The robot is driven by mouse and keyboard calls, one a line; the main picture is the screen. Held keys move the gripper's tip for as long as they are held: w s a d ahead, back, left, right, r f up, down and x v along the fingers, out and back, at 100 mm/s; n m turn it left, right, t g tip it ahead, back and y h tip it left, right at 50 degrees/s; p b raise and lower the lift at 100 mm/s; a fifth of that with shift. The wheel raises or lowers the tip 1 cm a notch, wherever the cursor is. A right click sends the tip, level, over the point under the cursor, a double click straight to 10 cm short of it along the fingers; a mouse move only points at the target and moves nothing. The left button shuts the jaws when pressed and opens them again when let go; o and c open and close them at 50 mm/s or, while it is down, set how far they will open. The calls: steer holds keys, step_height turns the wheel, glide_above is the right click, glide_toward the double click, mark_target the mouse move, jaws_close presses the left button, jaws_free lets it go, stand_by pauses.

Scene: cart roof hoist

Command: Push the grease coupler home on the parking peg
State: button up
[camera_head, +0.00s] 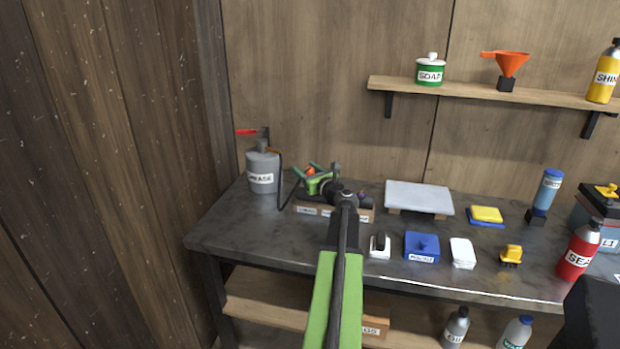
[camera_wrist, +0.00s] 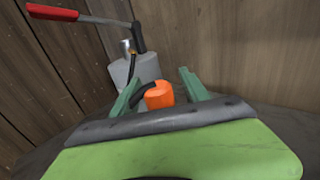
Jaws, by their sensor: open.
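The orange grease coupler (camera_head: 310,171) sits at the back left of the bench, partly behind my gripper. In the wrist view the coupler (camera_wrist: 160,95) lies between the two green fingers of my gripper (camera_wrist: 160,76), with gaps visible on both sides. A black hose runs to it. My gripper (camera_head: 317,168) is open around or just short of the coupler; I cannot tell the depth. The grey grease can (camera_head: 263,175), with a red-handled lever (camera_head: 247,132), stands left of it and beyond the fingers in the wrist view (camera_wrist: 140,70). I cannot make out the parking peg.
A labelled wooden block or tray (camera_head: 306,209) lies under my gripper. A pale slab (camera_head: 419,197), a blue box (camera_head: 422,246) and a red bottle (camera_head: 579,252) stand to the right. The wooden wall is close on the left. A shelf (camera_head: 470,91) hangs above.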

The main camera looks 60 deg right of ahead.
jaws_close()
stand_by(0.3)
steer(key=shift+r, duration=0.15)
steer(key=shift+r+p, duration=0.4)
steer(key=shift+p, duration=0.15)
steer(key=s+d+r+p, duration=0.3)
steer(key=s+r+p, duration=0.7)
steer(key=s, duration=0.2)
steer(key=w+a+f+n+y+b, duration=0.2)
steer(key=w+a+f+y+b, duration=0.1)
steer(key=a, duration=0.4)
steer(key=w+a+f+n+t+y+b, duration=0.1)
steer(key=w+a+f+n+y+b, duration=0.1)
steer(key=w+a, duration=0.4)
steer(key=w+a+f+n+t+y+b, duration=0.1)
steer(key=w+a+f+y+b, duration=0.3)
steer(key=a, duration=0.6)
steer(key=shift+w+f+n+b, duration=0.4)
steer(key=shift+f+n+b, duration=0.1)
steer(key=shift+f+b, duration=0.25)
